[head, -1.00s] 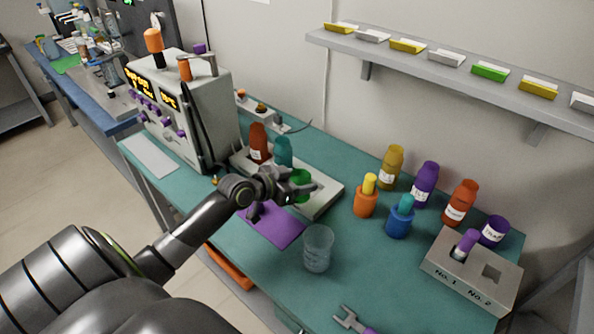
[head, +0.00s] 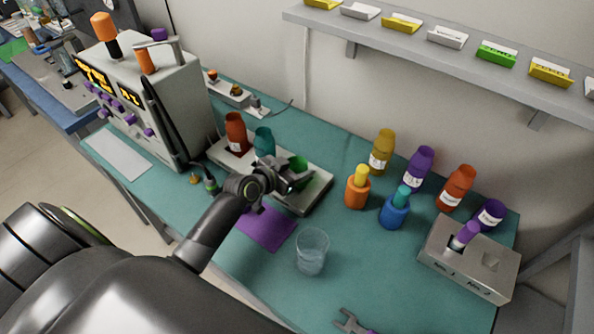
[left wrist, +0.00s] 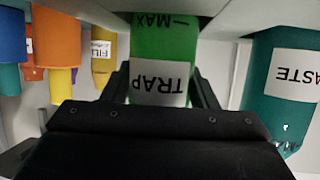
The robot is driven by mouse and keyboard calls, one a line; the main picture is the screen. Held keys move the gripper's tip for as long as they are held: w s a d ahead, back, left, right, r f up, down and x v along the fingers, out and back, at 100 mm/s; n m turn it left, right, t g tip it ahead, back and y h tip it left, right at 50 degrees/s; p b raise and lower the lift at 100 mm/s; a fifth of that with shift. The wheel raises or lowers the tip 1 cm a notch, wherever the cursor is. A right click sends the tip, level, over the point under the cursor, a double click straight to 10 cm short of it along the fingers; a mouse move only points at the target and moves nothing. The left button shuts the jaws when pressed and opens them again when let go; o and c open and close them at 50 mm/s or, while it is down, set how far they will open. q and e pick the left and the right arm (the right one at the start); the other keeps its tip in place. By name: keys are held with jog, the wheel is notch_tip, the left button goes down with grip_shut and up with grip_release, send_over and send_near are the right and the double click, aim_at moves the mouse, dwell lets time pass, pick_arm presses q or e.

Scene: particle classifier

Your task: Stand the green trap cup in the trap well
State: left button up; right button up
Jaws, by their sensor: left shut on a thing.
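The green trap cup (head: 298,168) is between the fingers of my left gripper (head: 290,181), which is shut on it. In the left wrist view the cup (left wrist: 165,45) shows its TRAP label upside down, with a finger on each side. The gripper and cup are over the right part of the grey block (head: 307,203) that holds the bottles. The trap well is hidden from sight, and I cannot tell whether the cup's base touches the block. My right gripper is not in view.
A red-brown bottle (head: 236,133) and the teal waste bottle (head: 264,142) stand left of the cup in the block; the waste bottle is close in the left wrist view (left wrist: 280,95). A clear beaker (head: 312,252) and purple mat (head: 266,230) are in front. Several bottles stand right.

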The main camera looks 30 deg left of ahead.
pick_arm(q)
jog(key=shift+f, duration=1)
jog(key=o, duration=0.7)
jog(key=shift+r, duration=0.1)
jog(key=shift+o, duration=1.4)
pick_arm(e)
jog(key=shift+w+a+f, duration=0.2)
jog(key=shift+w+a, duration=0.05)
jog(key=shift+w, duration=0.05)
pick_arm(q)
jog(key=shift+r, duration=0.1)
